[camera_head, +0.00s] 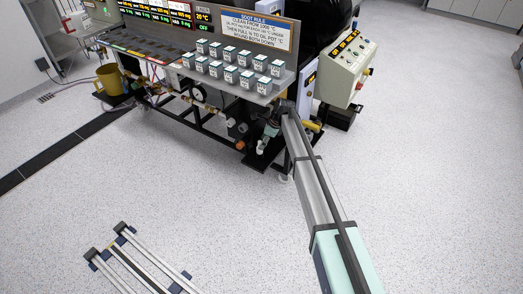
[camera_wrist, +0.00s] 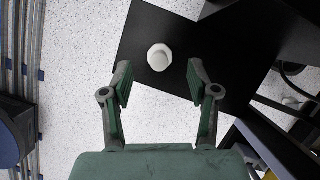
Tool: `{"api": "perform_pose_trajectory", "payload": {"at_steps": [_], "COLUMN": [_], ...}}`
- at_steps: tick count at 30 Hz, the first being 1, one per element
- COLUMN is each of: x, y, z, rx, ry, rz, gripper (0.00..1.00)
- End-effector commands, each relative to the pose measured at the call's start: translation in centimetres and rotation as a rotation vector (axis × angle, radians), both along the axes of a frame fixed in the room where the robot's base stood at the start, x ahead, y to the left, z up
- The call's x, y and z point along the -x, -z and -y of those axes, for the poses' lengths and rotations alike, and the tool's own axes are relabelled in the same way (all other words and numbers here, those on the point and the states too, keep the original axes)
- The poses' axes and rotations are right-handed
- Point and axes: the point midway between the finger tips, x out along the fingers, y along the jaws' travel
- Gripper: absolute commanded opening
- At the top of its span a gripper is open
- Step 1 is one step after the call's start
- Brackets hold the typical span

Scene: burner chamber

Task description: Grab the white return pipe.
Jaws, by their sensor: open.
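A white round pipe end (camera_wrist: 159,57), which looks like the return pipe, shows in the wrist view against a black plate (camera_wrist: 145,35). My gripper (camera_wrist: 159,82) is open and empty. Its two green fingers stand apart, one on each side of the line to the white end, which shows just beyond the fingertips. I cannot tell the distance in depth. In the head view a small white piece (camera_head: 261,147) shows beside my gripper (camera_head: 271,129), low at the right end of the burner rig. The rest of the pipe is hidden.
A shelf (camera_head: 225,76) with several small labelled boxes hangs over the rig's pipework, left of my gripper. A control box (camera_head: 348,68) stands to the right. Dark structure (camera_wrist: 265,45) crowds the wrist view's right side. The speckled floor (camera_head: 430,190) is clear at right.

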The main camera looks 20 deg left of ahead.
Motion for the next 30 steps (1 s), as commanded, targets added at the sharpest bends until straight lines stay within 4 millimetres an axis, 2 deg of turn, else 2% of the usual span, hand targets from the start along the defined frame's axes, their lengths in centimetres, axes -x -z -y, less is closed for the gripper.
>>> {"api": "perform_pose_trajectory", "payload": {"at_steps": [12,20,21,26,30], "x": [0.3,0.3,0.3,0.3,0.3], "y": [4.3,4.7,4.7,4.7,4.7], "z": [-1.7,-1.8,-1.8,-1.8,-1.8], "rx": [0.001,0.001,0.001,0.001,0.001], "ry": [-0.002,-0.001,-0.001,-0.001,-0.001], "rz": [-0.001,0.0,0.0,0.0,0.0], "gripper": [0.6,0.6,0.56,0.0,0.0]}}
